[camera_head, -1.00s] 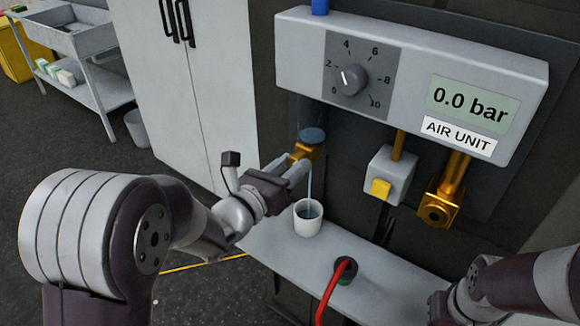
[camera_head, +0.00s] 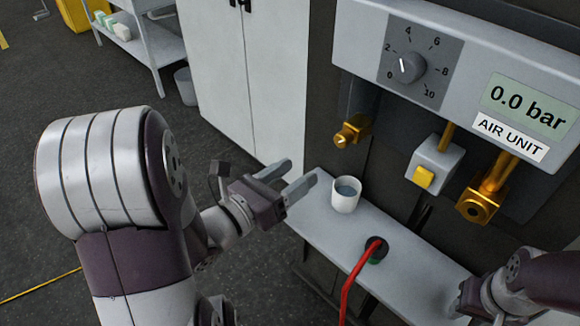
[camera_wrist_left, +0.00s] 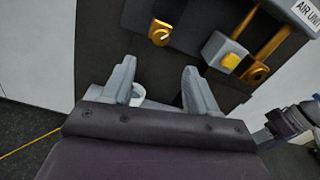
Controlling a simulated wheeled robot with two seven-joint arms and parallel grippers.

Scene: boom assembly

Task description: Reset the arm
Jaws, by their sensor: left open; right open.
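My left gripper (camera_head: 291,179) is open and empty in the head view, beside and left of the white cup (camera_head: 345,196) on the grey shelf (camera_head: 318,222). Its two fingers (camera_wrist_left: 160,84) also show apart in the left wrist view, with the cup (camera_wrist_left: 137,96) partly hidden behind the left one. The brass drain valve (camera_head: 351,131) is above the cup, apart from the gripper. My right arm comes in at the lower right; its gripper (camera_head: 466,300) is partly visible near the shelf's right end.
The air unit panel (camera_head: 450,75) reads 0.0 bar, with its dial (camera_head: 406,68) near 1. A yellow button (camera_head: 423,177) and a brass port (camera_head: 480,204) are below it. A red hose (camera_head: 358,277) ends at the shelf.

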